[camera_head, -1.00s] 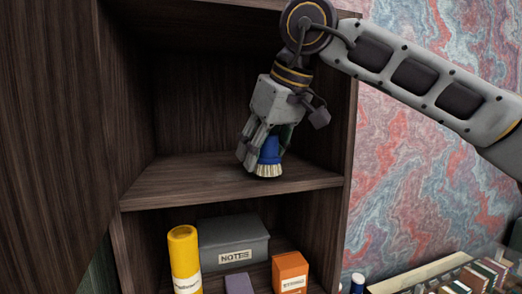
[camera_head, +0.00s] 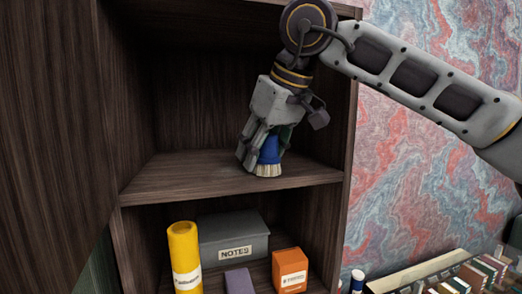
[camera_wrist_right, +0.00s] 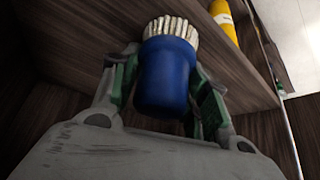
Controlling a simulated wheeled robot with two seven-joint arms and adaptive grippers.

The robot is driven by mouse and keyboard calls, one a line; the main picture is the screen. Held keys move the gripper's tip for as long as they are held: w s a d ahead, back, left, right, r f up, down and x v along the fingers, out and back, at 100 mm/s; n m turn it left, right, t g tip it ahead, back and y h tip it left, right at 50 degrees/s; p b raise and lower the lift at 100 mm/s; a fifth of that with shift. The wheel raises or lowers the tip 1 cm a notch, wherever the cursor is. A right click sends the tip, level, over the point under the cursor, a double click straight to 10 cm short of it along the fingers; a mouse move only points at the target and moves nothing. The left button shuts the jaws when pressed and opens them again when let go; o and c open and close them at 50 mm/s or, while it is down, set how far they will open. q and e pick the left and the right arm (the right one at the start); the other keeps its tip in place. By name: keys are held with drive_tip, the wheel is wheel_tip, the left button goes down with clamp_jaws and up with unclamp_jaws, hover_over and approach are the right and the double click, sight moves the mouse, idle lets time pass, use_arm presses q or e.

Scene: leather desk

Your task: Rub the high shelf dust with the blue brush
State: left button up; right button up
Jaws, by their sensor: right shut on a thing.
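The blue brush (camera_head: 268,153) has a blue handle and pale bristles and points bristles-down at the front part of the high shelf (camera_head: 190,178). My right gripper (camera_head: 262,148) is shut on its handle. In the right wrist view the brush (camera_wrist_right: 166,75) sits between the two fingers (camera_wrist_right: 165,90), with its bristles at the shelf board (camera_wrist_right: 110,25). The bristle tips look to be touching the shelf or very near it. I cannot make out any dust on the shelf. My left gripper is not in view.
The compartment under the shelf holds a grey NOTES box (camera_head: 232,240), a yellow cylinder (camera_head: 184,255), an orange box (camera_head: 289,270) and a purple item (camera_head: 238,281). Cabinet walls flank the shelf. The shelf's left part is clear. Books (camera_head: 470,275) stand at lower right.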

drive_tip(key=shift+w+a+r+p, duration=0.1)
drive_tip(key=shift+w+a+p, duration=0.1)
drive_tip(key=shift+w+p, duration=0.2)
drive_tip(key=shift+w+a+p, duration=0.15)
drive_tip(key=shift+w+p, duration=0.15)
drive_tip(key=shift+w, duration=0.2)
drive_tip(key=shift+w+a, duration=0.15)
drive_tip(key=shift+w, duration=0.35)
drive_tip(key=shift+w+a, duration=0.15)
drive_tip(key=shift+w, duration=0.35)
drive_tip(key=shift+w+a+f, duration=0.1)
drive_tip(key=shift+w+a, duration=0.1)
drive_tip(key=shift+w, duration=0.4)
drive_tip(key=shift+w+a+f, duration=0.1)
drive_tip(key=shift+w+a, duration=0.1)
drive_tip(key=shift+w, duration=0.4)
drive_tip(key=shift+w+a+f, duration=0.1)
drive_tip(key=shift+w+a, duration=0.1)
drive_tip(key=shift+w, duration=0.4)
drive_tip(key=shift+s+a, duration=0.1)
drive_tip(key=shift+a, duration=0.05)
drive_tip(key=shift+s+a+r, duration=0.1)
drive_tip(key=shift+s+a, duration=0.1)
drive_tip(key=shift+a, duration=0.7)
drive_tip(key=shift+s+d, duration=0.1)
